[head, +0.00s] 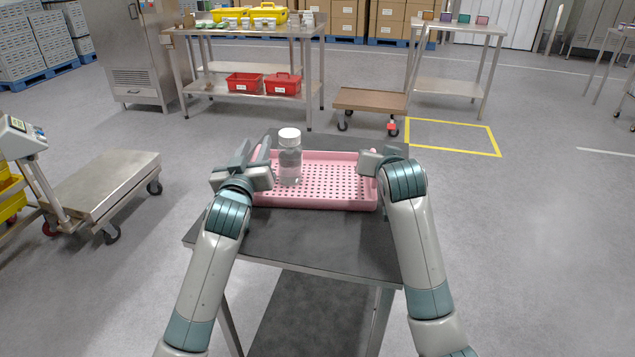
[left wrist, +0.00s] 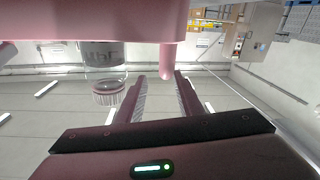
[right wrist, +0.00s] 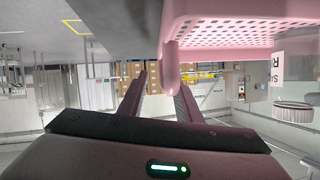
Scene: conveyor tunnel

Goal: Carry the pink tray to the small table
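The pink tray (head: 335,203), with a perforated floor, lies on a dark-topped steel table (head: 325,245) in front of me. A clear bottle (head: 290,165) with a white cap stands upright in its left part. My left gripper (head: 255,155) is at the tray's left end, and my right gripper (head: 382,153) is at its right end. In the left wrist view the fingers are apart, with a pink handle part (left wrist: 166,62) by their tips. In the right wrist view the fingers are also apart, with a pink handle part (right wrist: 171,82) close to one finger.
A long steel bench (head: 250,33) with yellow bins and red crates stands behind on the left. A second steel table (head: 455,27) with small coloured items stands back right. A low trolley (head: 368,100) is between them. A platform scale (head: 100,180) is left. Floor on the right is clear.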

